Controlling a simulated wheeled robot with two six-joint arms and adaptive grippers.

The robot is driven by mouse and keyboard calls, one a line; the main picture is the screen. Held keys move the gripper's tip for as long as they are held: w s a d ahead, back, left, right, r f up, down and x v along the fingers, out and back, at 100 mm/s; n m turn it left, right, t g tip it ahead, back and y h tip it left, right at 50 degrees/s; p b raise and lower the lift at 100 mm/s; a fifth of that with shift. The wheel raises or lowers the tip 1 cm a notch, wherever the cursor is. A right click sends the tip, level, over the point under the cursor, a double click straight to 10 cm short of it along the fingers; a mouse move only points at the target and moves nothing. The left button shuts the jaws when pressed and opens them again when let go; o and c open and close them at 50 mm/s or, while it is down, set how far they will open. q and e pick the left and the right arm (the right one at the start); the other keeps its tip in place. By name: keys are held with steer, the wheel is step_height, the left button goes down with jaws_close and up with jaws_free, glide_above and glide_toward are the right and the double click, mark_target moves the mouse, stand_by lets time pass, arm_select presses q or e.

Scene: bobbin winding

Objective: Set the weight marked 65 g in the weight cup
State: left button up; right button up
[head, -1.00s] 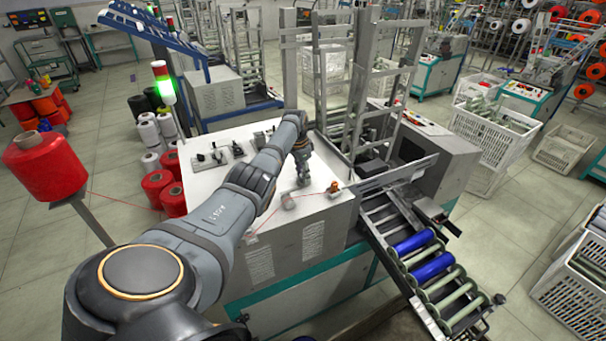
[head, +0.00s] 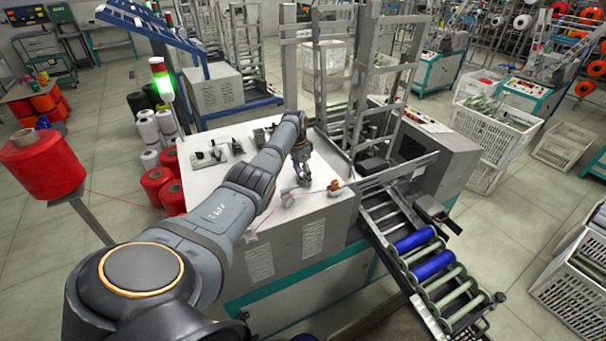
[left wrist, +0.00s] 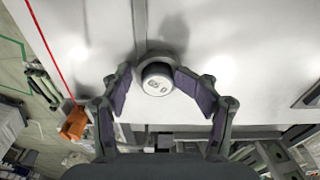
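A short round weight (left wrist: 157,80) with a pale top and small dark marks shows in the left wrist view; I cannot read the number. It sits between the two fingers of my left gripper (left wrist: 152,70). The fingers stand spread, with a gap at the left side of the weight; the right fingertip is close to it. A darker grey round rim shows behind the weight, and I cannot tell whether it is the weight cup. In the head view my left gripper (head: 302,182) is low over the white machine top, hiding the weight. My right gripper is not in view.
An orange part (head: 334,187) stands near the right front of the white machine top (head: 240,185), and a red thread runs to it from the red cone (head: 42,165). Small dark fittings (head: 215,153) stand at the back left. A metal frame (head: 340,110) rises behind.

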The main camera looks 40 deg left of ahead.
arm_select(q)
steer(key=shift+d+r, duration=0.15)
steer(key=shift+r, duration=0.1)
steer(key=shift+w+r, duration=0.1)
steer(key=shift+r, duration=0.2)
step_height(320, 180, up, 11)
steer(key=s, duration=0.1)
steer(key=shift+s+a, duration=0.25)
steer(key=shift+r, duration=0.1)
